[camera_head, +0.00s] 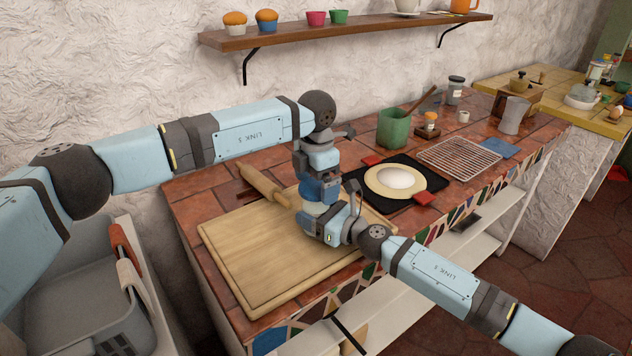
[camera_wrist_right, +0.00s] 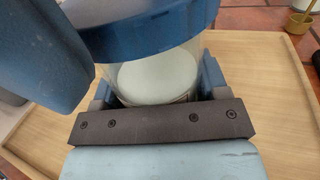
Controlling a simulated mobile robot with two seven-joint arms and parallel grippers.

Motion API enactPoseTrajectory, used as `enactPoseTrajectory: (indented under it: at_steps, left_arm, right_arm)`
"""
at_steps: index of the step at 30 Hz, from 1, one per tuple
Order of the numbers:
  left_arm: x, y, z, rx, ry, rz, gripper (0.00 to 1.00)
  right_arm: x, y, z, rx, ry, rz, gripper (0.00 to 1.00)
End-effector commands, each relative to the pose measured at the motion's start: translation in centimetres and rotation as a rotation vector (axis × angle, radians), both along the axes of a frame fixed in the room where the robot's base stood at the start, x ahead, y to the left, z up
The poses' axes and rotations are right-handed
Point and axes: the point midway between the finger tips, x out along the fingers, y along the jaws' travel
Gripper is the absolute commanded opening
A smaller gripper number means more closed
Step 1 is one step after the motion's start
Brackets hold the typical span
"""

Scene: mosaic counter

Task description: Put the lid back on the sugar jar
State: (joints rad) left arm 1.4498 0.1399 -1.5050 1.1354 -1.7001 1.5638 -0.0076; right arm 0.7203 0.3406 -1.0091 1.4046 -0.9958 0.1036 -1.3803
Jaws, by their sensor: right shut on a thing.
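The sugar jar (camera_wrist_right: 155,78) is clear, with white contents, and stands over the wooden board. My right gripper (camera_wrist_right: 158,95) is shut around it; in the head view this gripper (camera_head: 318,222) is low over the board's right part. A blue lid (camera_wrist_right: 150,32) is over the jar's mouth in the right wrist view; I cannot tell whether it is seated or just above.
To the right are a black mat with a plate (camera_head: 395,180), a green pot (camera_head: 393,128) and a wire rack (camera_head: 458,157). The board's left part is clear.

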Motion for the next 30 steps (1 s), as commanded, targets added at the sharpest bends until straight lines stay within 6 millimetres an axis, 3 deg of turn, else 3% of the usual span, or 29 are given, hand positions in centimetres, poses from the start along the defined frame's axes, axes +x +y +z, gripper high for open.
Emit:
enactPoseTrajectory:
  at_steps: [7, 15, 21, 30]
  left_arm:
    - [0.0, 0.0, 1.8, 0.000, -0.002, 0.001, 1.00]
    - [0.0, 0.0, 7.6, 0.000, -0.002, 0.000, 1.00]
    - [0.0, 0.0, 10.8, 0.000, -0.001, 0.000, 1.00]
    - [0.0, 0.0, 12.0, 0.000, 0.000, 0.000, 1.00]
  right_arm:
    - [0.0, 0.0, 0.0, 0.000, 0.000, 0.000, 0.01]
    - [0.0, 0.0, 0.0, 0.000, 0.000, 0.000, 0.01]
    - [0.0, 0.0, 0.0, 0.000, 0.000, 0.000, 0.01]
    - [0.0, 0.0, 0.0, 0.000, 0.000, 0.000, 0.01]
